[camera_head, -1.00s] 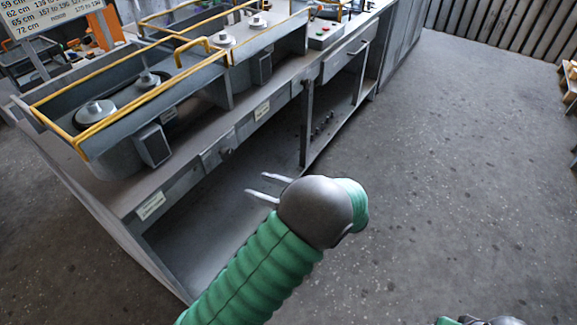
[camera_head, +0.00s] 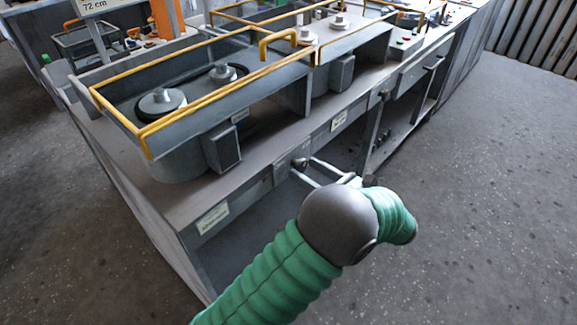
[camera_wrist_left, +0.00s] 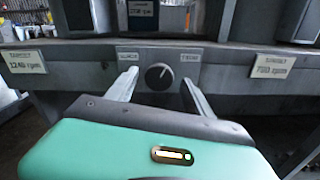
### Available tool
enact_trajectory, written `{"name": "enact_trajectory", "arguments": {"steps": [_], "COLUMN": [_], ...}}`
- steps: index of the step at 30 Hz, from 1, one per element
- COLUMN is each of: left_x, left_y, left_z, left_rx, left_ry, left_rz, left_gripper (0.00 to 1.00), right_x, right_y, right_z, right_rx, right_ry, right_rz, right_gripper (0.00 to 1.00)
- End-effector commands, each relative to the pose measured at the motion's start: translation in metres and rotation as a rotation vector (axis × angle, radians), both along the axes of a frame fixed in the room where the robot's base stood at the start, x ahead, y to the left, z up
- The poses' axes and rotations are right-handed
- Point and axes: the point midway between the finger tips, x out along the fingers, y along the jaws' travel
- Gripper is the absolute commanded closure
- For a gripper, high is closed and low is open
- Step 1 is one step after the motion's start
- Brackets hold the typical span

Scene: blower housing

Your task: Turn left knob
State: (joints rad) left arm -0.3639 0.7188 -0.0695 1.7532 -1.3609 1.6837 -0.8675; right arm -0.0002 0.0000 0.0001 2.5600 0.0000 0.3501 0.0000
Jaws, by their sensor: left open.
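The left knob (camera_head: 299,163) is a dark round dial on the grey front panel of the bench. In the left wrist view the knob (camera_wrist_left: 159,76) has a light pointer line tilted up to the right. My left gripper (camera_head: 303,167) is open, its two pale fingers pointing at the panel around the knob's area. In the left wrist view the fingers of my left gripper (camera_wrist_left: 158,86) stand on either side of the knob, apart from it, with nothing between them but the knob beyond. Another knob (camera_head: 383,95) sits farther right on the panel. My right gripper is not in view.
The bench holds blower housings with yellow rails (camera_head: 205,101). A label (camera_wrist_left: 24,61) reading 1240 rpm is left of the knob and another label (camera_wrist_left: 272,66) is right. Open shelf space lies below the panel. The floor (camera_head: 470,200) at right is clear.

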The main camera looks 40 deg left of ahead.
Motion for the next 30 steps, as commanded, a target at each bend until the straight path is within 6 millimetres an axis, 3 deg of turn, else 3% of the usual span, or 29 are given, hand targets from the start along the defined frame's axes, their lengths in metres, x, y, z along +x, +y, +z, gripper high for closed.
{"name": "enact_trajectory", "arguments": {"steps": [10,24,30], "left_x": [0.0,0.001,0.001], "left_y": [0.002,0.004,0.004], "left_z": [0.0,-0.001,0.005], "left_rx": [-0.002,-0.003,-0.009], "left_ry": [0.0,0.0,-0.078], "left_rz": [-0.002,-0.001,-0.004], "left_gripper": [0.4,1.0,1.0], "right_x": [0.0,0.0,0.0], "right_y": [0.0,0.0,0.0], "right_z": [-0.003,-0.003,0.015], "right_rx": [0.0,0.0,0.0], "right_ry": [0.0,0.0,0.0], "right_rz": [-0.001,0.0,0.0], "right_gripper": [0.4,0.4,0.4]}}
